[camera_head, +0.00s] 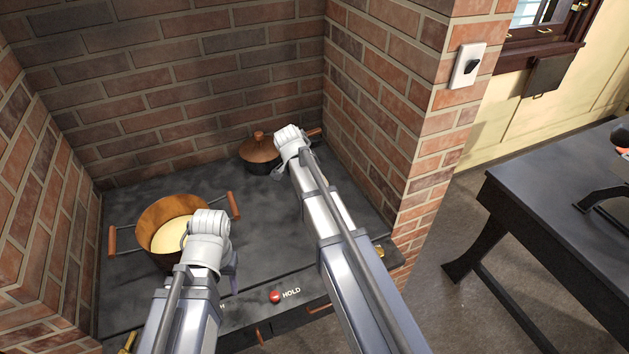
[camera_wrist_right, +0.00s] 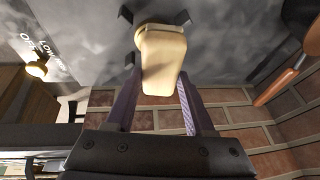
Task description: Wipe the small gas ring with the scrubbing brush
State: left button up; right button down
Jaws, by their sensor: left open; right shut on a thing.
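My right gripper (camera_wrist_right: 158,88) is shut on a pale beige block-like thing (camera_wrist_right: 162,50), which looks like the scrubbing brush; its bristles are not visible. In the right wrist view its far end is close to the dark stove top, between small dark prongs (camera_wrist_right: 126,15) that look like parts of the small gas ring. The rest of the ring is hidden, and I cannot tell whether the brush touches it. In the head view my right arm covers the brush and ring. My left gripper (camera_head: 233,279) is open, low over the stove front, right of the wooden pot.
A wooden pot (camera_head: 155,215) with pale contents stands at left on the stove top (camera_head: 130,290). A lidded copper-brown pan (camera_head: 260,152) stands at the back, close to my right wrist. Brick walls enclose the stove.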

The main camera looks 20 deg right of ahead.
jog(key=shift+r, duration=0.1)
jog(key=shift+r+p, duration=1.4)
jog(key=shift+p, duration=0.15)
jog(key=shift+r+p, duration=0.75)
jog(key=shift+f, duration=0.1)
